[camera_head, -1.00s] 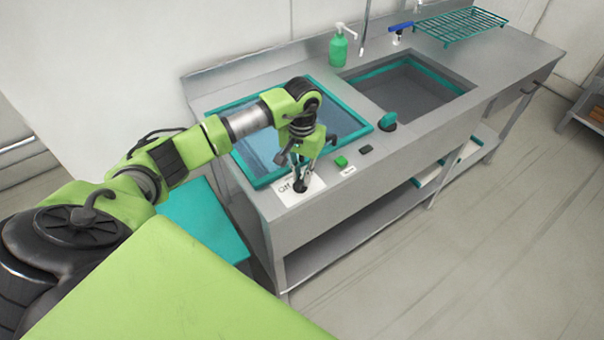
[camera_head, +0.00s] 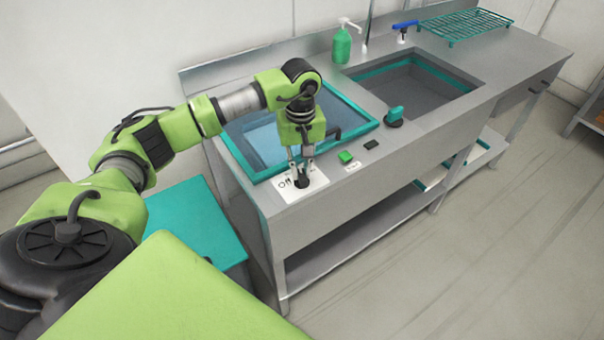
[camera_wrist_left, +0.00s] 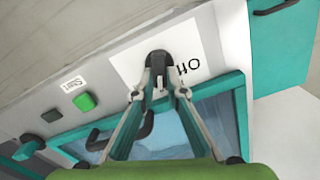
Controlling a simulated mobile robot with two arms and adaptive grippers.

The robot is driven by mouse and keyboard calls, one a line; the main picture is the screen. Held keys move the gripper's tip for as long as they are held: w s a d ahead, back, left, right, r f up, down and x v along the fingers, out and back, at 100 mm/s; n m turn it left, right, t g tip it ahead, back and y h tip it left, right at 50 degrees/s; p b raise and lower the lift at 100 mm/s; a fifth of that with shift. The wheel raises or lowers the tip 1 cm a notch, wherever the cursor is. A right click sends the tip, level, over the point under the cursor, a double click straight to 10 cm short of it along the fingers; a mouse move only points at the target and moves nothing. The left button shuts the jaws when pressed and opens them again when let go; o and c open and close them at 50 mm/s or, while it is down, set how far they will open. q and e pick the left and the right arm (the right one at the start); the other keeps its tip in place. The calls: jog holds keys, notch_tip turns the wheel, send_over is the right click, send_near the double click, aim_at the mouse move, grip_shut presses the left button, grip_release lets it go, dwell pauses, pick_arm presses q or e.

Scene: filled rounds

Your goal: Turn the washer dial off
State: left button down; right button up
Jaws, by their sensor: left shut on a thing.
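The washer dial (camera_head: 303,183) is a small black knob on a white label plate (camera_head: 318,181) at the front left of the steel counter. It also shows in the left wrist view (camera_wrist_left: 159,60), next to printed "Off" lettering. My left gripper (camera_head: 301,172) points down at the dial, its fingertips shut on it; in the left wrist view the fingertips (camera_wrist_left: 159,92) meet at the knob. The fingers partly cover the dial, so I cannot tell its exact setting. My right gripper is not in view.
A teal-framed glass lid (camera_head: 262,172) with a black handle lies behind the dial. A green button (camera_head: 346,157), a black switch (camera_head: 371,144) and a teal knob (camera_head: 394,114) sit to the right. A sink (camera_head: 420,95) and green soap bottle (camera_head: 342,46) stand farther back.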

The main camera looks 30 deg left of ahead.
pick_arm(q)
jog(key=n+b, duration=0.1)
jog(key=n, duration=0.1)
jog(key=n+b, duration=0.1)
jog(key=n, duration=0.1)
jog(key=shift+s+a+n, duration=0.15)
jog(key=shift+n, duration=0.15)
jog(key=n, duration=0.1)
jog(key=n+b, duration=0.1)
jog(key=n, duration=0.1)
jog(key=n+b, duration=0.1)
jog(key=shift+s+n, duration=0.25)
jog(key=shift+n, duration=0.05)
jog(key=n+b, duration=0.1)
jog(key=n, duration=0.2)
jog(key=shift+s, duration=0.15)
jog(key=shift+s+r+n+b, duration=0.15)
jog(key=shift+n+b, duration=0.15)
jog(key=shift+n, duration=1.6)
jog(key=c, duration=2)
grip_release()
jog(key=shift+c, duration=0.2)
